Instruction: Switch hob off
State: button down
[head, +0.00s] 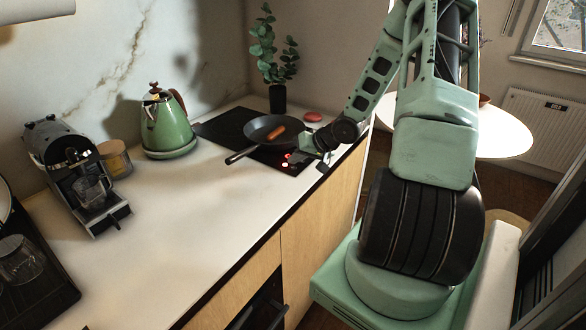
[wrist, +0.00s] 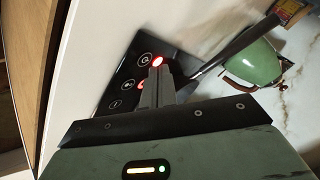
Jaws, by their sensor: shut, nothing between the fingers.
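The black hob (head: 222,129) is set in the white counter. Its control panel shows in the wrist view (wrist: 122,88), with round touch marks. One mark (wrist: 157,61) glows red just beyond my fingertips; a second red glow (wrist: 141,85) is partly hidden beside the fingers. Red lights (head: 286,161) also show at the hob's front edge in the head view. A dark frying pan (head: 259,128) with an orange-brown sausage-like item (head: 276,133) sits on the hob. My gripper (head: 292,158) is shut and empty over the controls, also in the wrist view (wrist: 158,68). I cannot tell whether the fingertips touch the glass.
A green kettle (head: 166,128) stands left of the hob. A potted plant (head: 278,98) and a red round object (head: 313,117) are behind. A coffee machine (head: 75,170) is further left; the front counter is clear.

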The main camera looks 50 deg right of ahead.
jog(key=shift+f, duration=0.15)
jog(key=shift+f, duration=0.25)
jog(key=shift+s+f, duration=0.1)
jog(key=shift+f, duration=0.4)
dwell(0.8)
jog(key=shift+a+r, duration=0.1)
jog(key=shift+r+p, duration=0.65)
jog(key=shift+p, duration=0.4)
notch_tip(320, 180, up, 5)
jog(key=p, duration=0.6)
jog(key=shift+r, duration=0.1)
